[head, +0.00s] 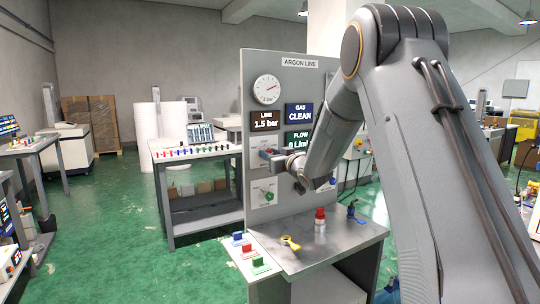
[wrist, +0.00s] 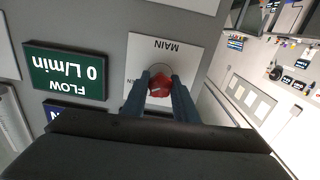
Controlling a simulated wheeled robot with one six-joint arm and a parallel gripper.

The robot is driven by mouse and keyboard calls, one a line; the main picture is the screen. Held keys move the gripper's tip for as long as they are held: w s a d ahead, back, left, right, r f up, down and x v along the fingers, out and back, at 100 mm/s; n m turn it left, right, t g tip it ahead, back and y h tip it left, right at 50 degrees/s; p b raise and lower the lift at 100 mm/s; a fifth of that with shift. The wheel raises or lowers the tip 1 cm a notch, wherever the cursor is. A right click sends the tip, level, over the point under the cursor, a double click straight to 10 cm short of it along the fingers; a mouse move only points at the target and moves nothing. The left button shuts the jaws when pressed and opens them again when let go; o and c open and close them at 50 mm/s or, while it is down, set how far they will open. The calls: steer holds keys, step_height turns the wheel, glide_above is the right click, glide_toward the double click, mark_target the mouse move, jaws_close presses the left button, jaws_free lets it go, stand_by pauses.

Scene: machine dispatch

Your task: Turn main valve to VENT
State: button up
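The main valve (wrist: 160,84) is a red knob on a white plate marked MAIN (wrist: 168,54), which appears upside down in the wrist view. My gripper (wrist: 160,90) has its two dark blue fingers on either side of the knob, with no clear gap between them and it. They hide the lower part of the plate, so the position words, including VENT, cannot be read. In the head view my gripper (head: 272,157) is at the valve plate on the grey ARGON LINE panel (head: 300,63), and my arm covers part of it.
The panel also carries a gauge (head: 267,89), displays reading 1.5 bar, CLEAN and 0 L/min, and a green knob (head: 269,197) below. On the bench (head: 300,262) stand coloured blocks, a yellow item (head: 290,243) and a red-topped cylinder (head: 320,216).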

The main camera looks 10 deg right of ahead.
steer(key=c, duration=0.3)
